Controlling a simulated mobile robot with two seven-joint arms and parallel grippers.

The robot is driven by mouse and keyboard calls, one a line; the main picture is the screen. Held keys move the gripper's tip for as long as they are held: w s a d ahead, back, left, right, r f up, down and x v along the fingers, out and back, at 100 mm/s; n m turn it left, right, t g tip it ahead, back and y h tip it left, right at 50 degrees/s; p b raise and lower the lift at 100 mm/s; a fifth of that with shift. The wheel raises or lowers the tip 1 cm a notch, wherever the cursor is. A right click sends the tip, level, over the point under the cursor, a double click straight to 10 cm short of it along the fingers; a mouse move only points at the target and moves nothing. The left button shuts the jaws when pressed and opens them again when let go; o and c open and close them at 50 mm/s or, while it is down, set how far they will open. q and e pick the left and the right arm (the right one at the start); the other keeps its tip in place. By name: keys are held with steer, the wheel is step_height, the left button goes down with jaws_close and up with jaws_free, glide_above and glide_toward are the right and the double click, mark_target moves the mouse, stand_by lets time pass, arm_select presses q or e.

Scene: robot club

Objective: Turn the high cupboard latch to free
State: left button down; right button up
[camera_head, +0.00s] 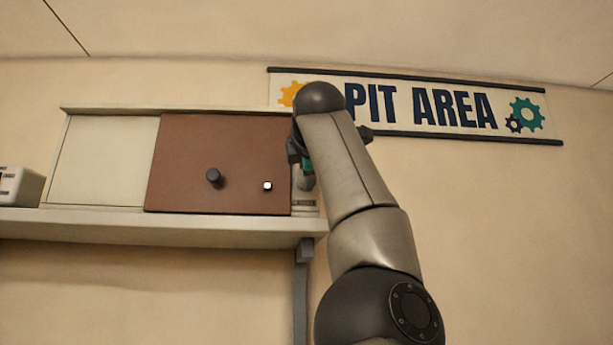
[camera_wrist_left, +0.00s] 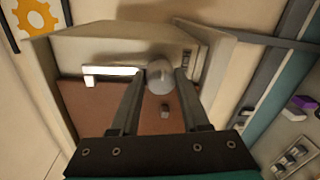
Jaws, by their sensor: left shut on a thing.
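The cupboard's brown door (camera_head: 180,160) stands in the head view, with a dark round knob (camera_head: 214,177) and a small white-faced stud (camera_head: 267,186) on it. My left gripper (camera_head: 304,168) is at the door's right edge, mostly hidden behind my arm. In the left wrist view the left gripper's fingers (camera_wrist_left: 161,88) are shut on a grey rounded piece, seemingly the latch handle (camera_wrist_left: 159,72). A bright white bar (camera_wrist_left: 110,71) lies just left of it. The brown door (camera_wrist_left: 90,105) shows behind the fingers. The latch's turn angle is unclear. My right gripper is out of view.
The cupboard sits on a pale wall shelf (camera_head: 130,225) with a dark bracket (camera_head: 301,270). A pale panel (camera_head: 98,160) is left of the door. A white box (camera_head: 18,187) stands at far left. A PIT AREA sign (camera_head: 420,107) hangs behind my arm.

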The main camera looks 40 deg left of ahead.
arm_select(q)
steer(key=shift+m, duration=0.3)
steer(key=shift+c, duration=1.9)
jaws_free()
steer(key=shift+d, duration=0.1)
steer(key=b+v, duration=0.4)
steer(key=v, duration=1.1)
steer(key=shift+d, duration=0.1)
